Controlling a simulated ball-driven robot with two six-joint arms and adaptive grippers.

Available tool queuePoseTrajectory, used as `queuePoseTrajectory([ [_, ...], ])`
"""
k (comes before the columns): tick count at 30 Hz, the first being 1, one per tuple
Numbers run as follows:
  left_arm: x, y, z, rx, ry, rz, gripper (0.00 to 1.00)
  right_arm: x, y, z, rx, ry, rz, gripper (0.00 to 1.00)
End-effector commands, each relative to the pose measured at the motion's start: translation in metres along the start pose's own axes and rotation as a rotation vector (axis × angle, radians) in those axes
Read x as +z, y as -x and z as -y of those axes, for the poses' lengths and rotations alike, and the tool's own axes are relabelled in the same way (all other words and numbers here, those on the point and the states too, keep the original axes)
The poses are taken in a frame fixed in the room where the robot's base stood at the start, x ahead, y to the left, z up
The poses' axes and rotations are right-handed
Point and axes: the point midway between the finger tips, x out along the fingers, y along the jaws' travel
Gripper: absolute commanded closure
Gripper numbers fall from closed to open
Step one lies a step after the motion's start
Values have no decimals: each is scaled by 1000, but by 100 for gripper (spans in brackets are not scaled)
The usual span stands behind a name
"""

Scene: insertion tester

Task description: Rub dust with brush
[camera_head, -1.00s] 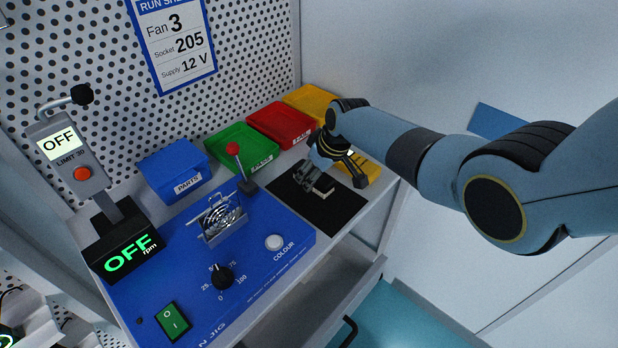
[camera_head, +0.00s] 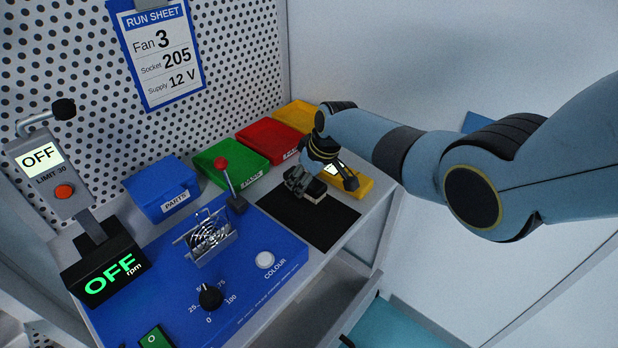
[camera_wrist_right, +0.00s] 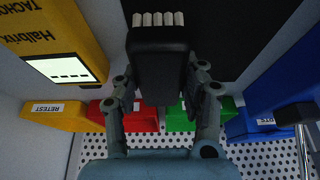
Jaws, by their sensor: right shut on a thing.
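My right gripper (camera_head: 313,182) is shut on a brush (camera_wrist_right: 160,65) over the black mat (camera_head: 335,222). In the right wrist view the brush is a black block with a row of cream bristles at its far end, between the two fingers of my gripper (camera_wrist_right: 162,95). In the head view the brush is small and partly hidden by the gripper; I cannot tell whether it touches the mat. A metal fan unit (camera_head: 209,238) sits on the blue jig (camera_head: 262,285), to the left of the mat. I cannot make out dust. My left gripper is not in view.
A yellow tachometer (camera_head: 357,187) lies close to the right of my gripper. A red-knobbed lever (camera_head: 228,182) stands between fan and bins. Blue (camera_head: 158,188), green (camera_head: 222,160), red (camera_head: 268,136) and yellow (camera_head: 300,114) bins line the back. A black-based display (camera_head: 100,268) stands left.

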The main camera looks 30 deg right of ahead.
Motion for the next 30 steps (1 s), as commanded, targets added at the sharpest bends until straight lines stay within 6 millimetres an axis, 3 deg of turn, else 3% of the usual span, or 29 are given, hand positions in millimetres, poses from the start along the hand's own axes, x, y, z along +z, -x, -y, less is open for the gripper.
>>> queuePoseTrajectory([
  [6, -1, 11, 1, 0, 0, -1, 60, 3, -1, 23, -5, -1, 5, 84],
  [30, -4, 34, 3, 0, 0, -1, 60, 4, 0, 70, -7, -1, 8, 84],
])
